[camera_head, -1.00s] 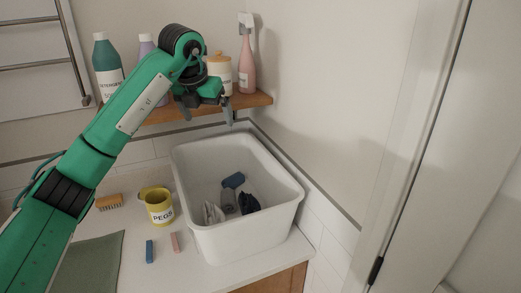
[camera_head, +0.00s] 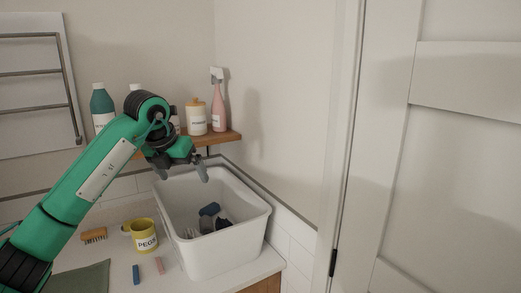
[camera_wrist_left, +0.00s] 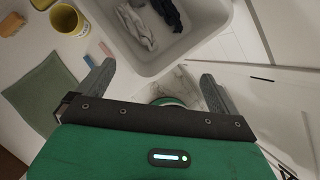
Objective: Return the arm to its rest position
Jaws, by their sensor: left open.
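My left arm comes in from the left in the head view, green with black joints. Its gripper (camera_head: 182,173) is open and empty, over the far left rim of the white tub (camera_head: 225,262). In the left wrist view the two grey fingers (camera_wrist_left: 158,82) are spread wide with nothing between them. The tub also shows there at the top (camera_wrist_left: 190,48), with a grey-white cloth (camera_wrist_left: 137,27) and a dark cloth (camera_wrist_left: 168,13) inside. A blue item (camera_head: 209,209) lies in the tub in the head view. My right gripper is not in view.
A yellow PEGS pot (camera_head: 145,242), a brush (camera_head: 94,236), blue (camera_head: 136,274) and pink (camera_head: 160,265) pegs and a green mat (camera_head: 85,279) lie on the counter. The shelf (camera_head: 222,138) holds a white jar (camera_head: 196,118) and pink spray bottle (camera_head: 219,105). A door (camera_head: 440,190) stands right.

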